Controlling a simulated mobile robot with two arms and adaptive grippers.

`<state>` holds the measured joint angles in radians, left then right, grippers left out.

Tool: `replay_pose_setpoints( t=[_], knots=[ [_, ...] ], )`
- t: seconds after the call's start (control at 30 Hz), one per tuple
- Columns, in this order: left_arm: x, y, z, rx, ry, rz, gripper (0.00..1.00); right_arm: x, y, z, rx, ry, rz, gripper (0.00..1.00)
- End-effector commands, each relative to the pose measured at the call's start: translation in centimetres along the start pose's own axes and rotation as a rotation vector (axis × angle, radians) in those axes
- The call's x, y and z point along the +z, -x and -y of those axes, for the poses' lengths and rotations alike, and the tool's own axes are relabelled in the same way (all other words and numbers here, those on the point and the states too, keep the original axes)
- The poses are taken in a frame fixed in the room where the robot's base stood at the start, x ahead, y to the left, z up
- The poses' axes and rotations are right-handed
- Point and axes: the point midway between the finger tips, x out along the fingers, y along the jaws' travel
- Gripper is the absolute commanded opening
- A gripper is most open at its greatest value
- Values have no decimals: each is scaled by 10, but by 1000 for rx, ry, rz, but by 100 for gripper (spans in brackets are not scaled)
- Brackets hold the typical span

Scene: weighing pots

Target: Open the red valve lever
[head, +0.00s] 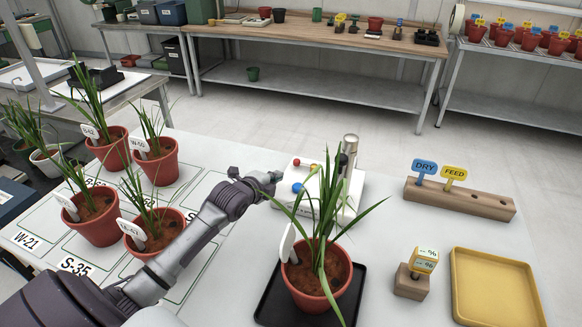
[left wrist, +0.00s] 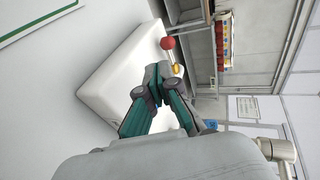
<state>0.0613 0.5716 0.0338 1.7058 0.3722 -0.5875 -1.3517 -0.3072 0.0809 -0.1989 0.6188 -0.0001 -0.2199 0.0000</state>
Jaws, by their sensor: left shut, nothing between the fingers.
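The red valve lever shows as a red ball knob (head: 297,162) on top of a white box (head: 352,192), behind the front potted plant. A yellow knob (head: 314,169) and a blue knob (head: 297,187) are beside it. My left gripper (head: 273,177) is shut and empty at the left side of the box. In the left wrist view the shut fingertips (left wrist: 158,74) lie over the box, close to the yellow knob (left wrist: 177,69). The red knob (left wrist: 167,43) stands a little beyond the tips, with a visible gap. My right gripper is not in view.
A potted plant (head: 317,285) on a black tray (head: 270,305) stands before the box, its leaves overlapping it. A metal cylinder (head: 350,148) rises behind. Several potted plants stand left.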

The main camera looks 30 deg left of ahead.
Motion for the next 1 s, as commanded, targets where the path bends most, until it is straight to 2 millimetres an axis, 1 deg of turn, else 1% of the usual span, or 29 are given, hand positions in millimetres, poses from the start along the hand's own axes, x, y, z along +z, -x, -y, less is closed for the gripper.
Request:
replay_pose_setpoints(
  t=[0.03, 0.13, 0.23, 0.3, 0.4, 0.6, 1.0],
  knots=[
    [0, -12, 1, -2, 5, 1, 0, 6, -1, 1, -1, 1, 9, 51],
    [0, -33, 0, -1, 4, 0, 0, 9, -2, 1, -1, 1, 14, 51],
    [0, -52, 0, 0, 4, 1, 0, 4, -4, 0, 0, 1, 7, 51],
    [0, -63, 5, -1, 5, 0, 0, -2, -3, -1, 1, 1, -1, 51],
    [0, -75, 8, -1, 2, 1, 0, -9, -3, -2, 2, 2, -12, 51],
    [0, -86, 11, 1, 2, 0, 0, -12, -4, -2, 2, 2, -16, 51],
    [1, -87, 11, 1, 0, 1, 0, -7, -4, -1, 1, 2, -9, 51]
  ],
)
